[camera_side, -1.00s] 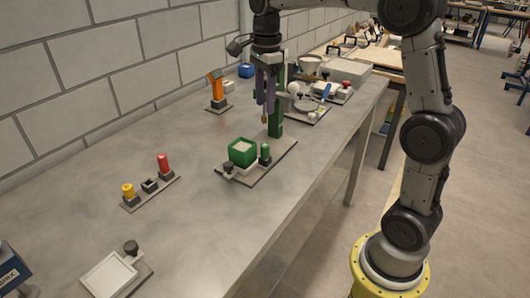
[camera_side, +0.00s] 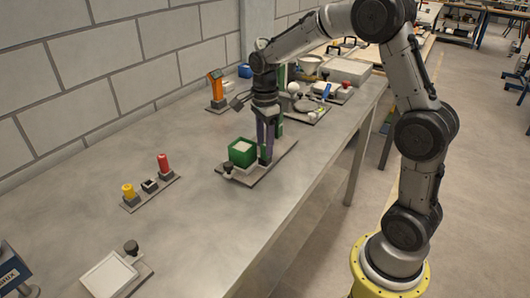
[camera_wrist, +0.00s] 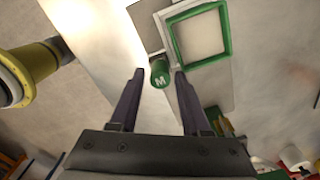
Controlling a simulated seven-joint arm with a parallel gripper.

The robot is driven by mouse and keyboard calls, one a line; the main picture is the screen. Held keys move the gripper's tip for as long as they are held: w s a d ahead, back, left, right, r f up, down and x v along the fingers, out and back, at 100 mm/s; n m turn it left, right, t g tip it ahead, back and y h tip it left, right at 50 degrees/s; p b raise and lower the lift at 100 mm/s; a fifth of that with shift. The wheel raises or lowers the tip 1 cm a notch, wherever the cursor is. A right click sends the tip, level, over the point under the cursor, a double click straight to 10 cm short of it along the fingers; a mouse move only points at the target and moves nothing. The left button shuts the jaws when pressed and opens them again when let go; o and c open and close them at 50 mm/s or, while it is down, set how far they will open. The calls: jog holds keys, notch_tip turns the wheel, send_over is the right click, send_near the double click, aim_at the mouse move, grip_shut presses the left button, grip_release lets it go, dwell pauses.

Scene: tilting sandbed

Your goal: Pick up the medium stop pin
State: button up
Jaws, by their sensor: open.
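The medium stop pin is a green upright cylinder marked M (camera_wrist: 160,76), standing on a grey plate (camera_side: 270,165) beside a square green sand box (camera_side: 242,152). The box also shows in the wrist view (camera_wrist: 229,40). My gripper (camera_wrist: 159,73) is open, with its dark fingertips on either side of the pin and gaps visible. In the side view my gripper (camera_side: 265,158) points down at the pin, and its fingers partly hide it. I cannot tell exactly how far down the pin the fingertips reach.
A red pin (camera_side: 163,162) and a yellow pin (camera_side: 128,190) stand on a small plate to the left. An orange device (camera_side: 216,88) is by the wall. A white square pad (camera_side: 108,277) lies in front. Open tabletop lies between these.

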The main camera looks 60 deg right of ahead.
jog(key=shift+f, duration=0.95)
grip_shut()
jog(key=shift+r, duration=0.1)
